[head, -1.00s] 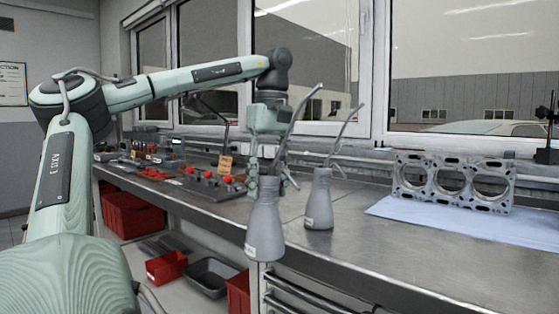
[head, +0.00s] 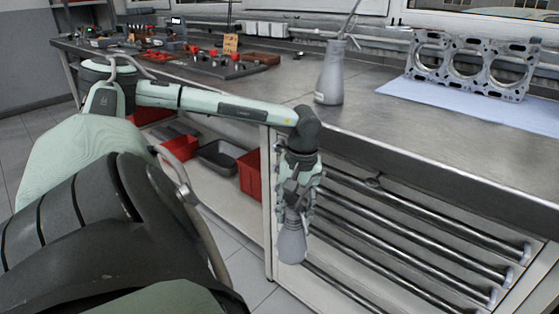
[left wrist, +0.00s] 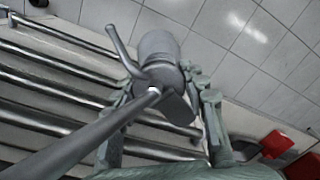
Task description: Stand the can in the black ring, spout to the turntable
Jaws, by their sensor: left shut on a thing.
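A grey can (head: 292,245) is in my left gripper (head: 296,208), which is shut on its upper part. In the head view it hangs below the bench top's front edge, base down, clear of the floor. In the left wrist view the can (left wrist: 158,48) lies between the fingers of the left gripper (left wrist: 163,103), and its long spout (left wrist: 82,143) runs toward the lower left. A similar grey can (head: 331,75) with a thin spout stands upright on the bench. I cannot make out the black ring or the turntable. My right gripper is not in view.
The steel bench (head: 385,130) has free room right of the standing can. A metal engine part (head: 470,65) stands on a blue sheet (head: 450,97). Under the bench are metal bars (head: 420,228), a red bin (head: 250,178) and a dark tray (head: 217,157).

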